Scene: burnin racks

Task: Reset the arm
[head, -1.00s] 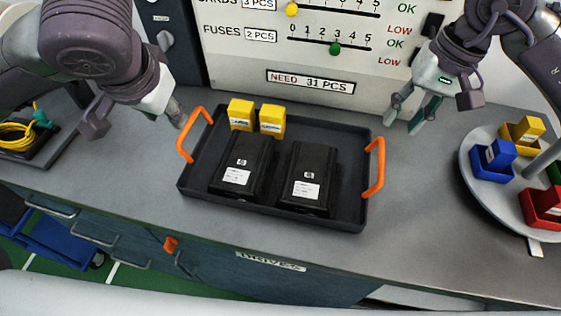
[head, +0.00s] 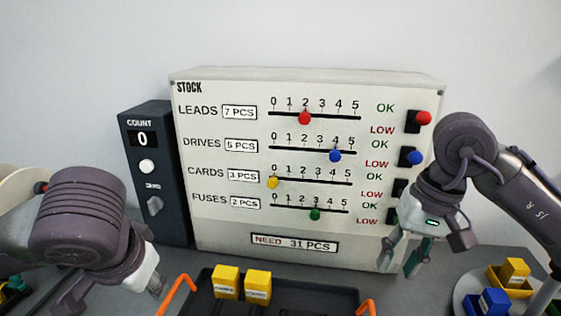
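My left gripper (head: 155,285) is at the lower left, just left of the black tray's orange handle. Its fingers are seen small and end-on, so I cannot tell whether they are apart. My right gripper (head: 398,257) hangs at the right in front of the stock panel's lower right part. Its two fingers are spread, with nothing between them. Both arms are clear of the tray (head: 312,292). The tray's lower part is cut off by the frame's bottom edge.
Two yellow boxes (head: 241,284) stand in the tray. The stock panel (head: 210,235) with sliders and switches stands behind, with a dark count box (head: 170,210) to its left. A round plate (head: 466,298) with blue and yellow bins is at the lower right.

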